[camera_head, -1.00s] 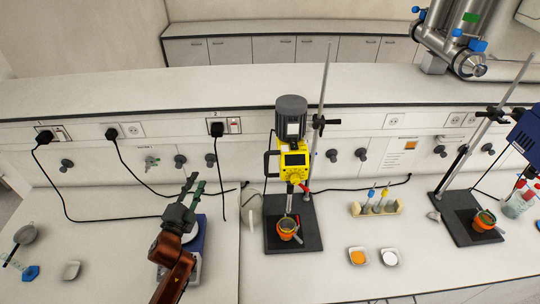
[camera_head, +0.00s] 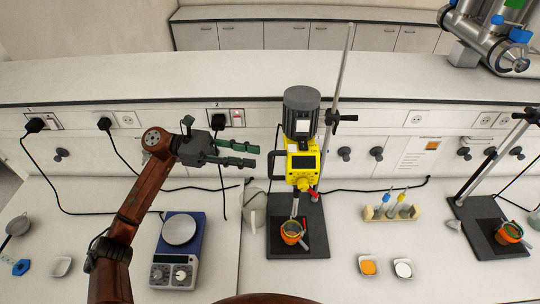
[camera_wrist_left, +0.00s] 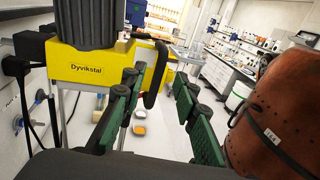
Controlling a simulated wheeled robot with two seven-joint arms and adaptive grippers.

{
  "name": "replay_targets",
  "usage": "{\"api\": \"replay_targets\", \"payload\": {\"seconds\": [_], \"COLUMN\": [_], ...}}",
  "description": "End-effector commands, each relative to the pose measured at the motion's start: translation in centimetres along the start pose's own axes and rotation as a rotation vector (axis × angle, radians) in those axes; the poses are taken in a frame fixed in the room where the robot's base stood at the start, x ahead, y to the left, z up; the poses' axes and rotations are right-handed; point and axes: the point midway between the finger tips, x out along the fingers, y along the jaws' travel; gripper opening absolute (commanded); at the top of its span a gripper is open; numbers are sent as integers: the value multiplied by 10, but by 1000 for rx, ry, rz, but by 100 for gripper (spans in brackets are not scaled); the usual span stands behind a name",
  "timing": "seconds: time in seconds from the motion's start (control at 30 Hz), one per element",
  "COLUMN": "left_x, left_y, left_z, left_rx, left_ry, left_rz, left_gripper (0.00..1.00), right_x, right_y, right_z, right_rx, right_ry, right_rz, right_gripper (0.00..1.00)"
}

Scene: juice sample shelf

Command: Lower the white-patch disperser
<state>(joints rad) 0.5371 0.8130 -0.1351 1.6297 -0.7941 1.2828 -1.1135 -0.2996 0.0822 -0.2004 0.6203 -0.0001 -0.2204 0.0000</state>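The disperser (camera_head: 301,160) has a dark grey motor with a white patch and a yellow body with a display. It is mounted on a steel stand rod (camera_head: 341,85) above a black base plate (camera_head: 315,240). Its shaft reaches down to an orange beaker (camera_head: 292,232). A black loop handle (camera_head: 276,164) sticks out on its left. My left gripper (camera_head: 254,155) is open and empty, just left of this handle at about its height. In the left wrist view the yellow body (camera_wrist_left: 85,65) and the handle (camera_wrist_left: 156,75) show beyond the open green fingers. My right gripper is not in view.
A balance (camera_head: 178,250) stands below my left arm. A tube rack (camera_head: 392,213) and two small dishes, orange (camera_head: 368,266) and white (camera_head: 403,268), lie right of the stand. Another stand base with a beaker (camera_head: 510,232) is at far right. Black cables run along the wall.

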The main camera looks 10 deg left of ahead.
Motion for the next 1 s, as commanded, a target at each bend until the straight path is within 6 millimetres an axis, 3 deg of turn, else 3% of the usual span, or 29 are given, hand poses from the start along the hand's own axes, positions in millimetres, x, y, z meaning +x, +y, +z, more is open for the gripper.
{"api": "replay_targets", "payload": {"seconds": [0.2, 0.4, 0.77, 1.0], "left_x": [37, 57, 60, 60], "left_y": [-1, 0, -1, -1], "left_z": [5, 3, 1, 1], "left_rx": [-1, -3, -3, -4], "left_ry": [-4, -4, -4, -4], "left_rz": [-4, 1, 3, 3], "left_gripper": [28, 28, 27, 10], "right_x": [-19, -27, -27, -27], "right_y": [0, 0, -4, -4], "right_z": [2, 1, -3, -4], "right_rx": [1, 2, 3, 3], "right_ry": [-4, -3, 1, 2], "right_rz": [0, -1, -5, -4], "right_gripper": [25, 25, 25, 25]}}
